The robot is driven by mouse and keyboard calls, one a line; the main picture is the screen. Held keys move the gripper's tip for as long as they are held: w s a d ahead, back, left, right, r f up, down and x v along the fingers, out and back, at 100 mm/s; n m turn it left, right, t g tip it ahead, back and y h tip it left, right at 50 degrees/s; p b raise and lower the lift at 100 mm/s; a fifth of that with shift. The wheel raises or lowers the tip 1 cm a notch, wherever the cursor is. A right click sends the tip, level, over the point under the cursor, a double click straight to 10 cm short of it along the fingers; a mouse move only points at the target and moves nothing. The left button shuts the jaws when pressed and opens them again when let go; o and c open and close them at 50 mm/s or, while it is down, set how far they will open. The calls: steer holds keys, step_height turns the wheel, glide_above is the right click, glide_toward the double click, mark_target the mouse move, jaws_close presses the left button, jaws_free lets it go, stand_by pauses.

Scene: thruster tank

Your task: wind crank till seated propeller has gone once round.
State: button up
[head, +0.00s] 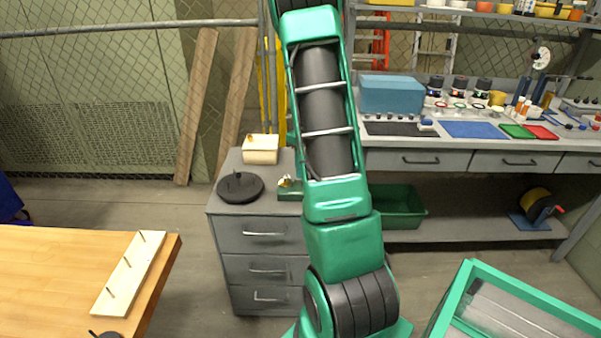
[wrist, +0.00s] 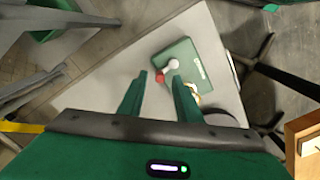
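A green crank box (wrist: 195,62) sits on the grey cabinet top (wrist: 120,72) in the wrist view. It carries a pale round knob (wrist: 172,64) and a red knob (wrist: 159,77), which look like the crank. My gripper (wrist: 160,76) is open above it, with the red knob showing between its fingertips; I cannot tell whether they touch. A brass-coloured piece (wrist: 195,87), possibly the propeller, is partly hidden behind the right finger. In the head view the box (head: 289,195) is partly hidden by my arm, with a small brass piece (head: 288,181) on it.
A black disc (head: 240,187) with a short post and a cream box (head: 261,149) share the cabinet top. A wooden table (head: 50,270) with a pegged board (head: 130,272) stands at left. A green-framed tank (head: 455,295) stands at lower right. A cluttered workbench (head: 415,160) lies behind.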

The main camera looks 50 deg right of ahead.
step_height(320, 180, up, 9)
steer(key=shift+r, duration=0.15)
stand_by(0.7)
steer(key=s+a+r+m, duration=0.25)
steer(key=s+a, duration=0.25)
steer(key=a, duration=0.3)
steer(key=s+a+r+m, duration=0.1)
steer(key=s+a+r, duration=0.3)
steer(key=s+a, duration=0.3)
steer(key=s+a+f+m, duration=0.2)
steer(key=s+a+m, duration=0.1)
steer(key=s+a, duration=0.8)
steer(key=shift+s, duration=0.9)
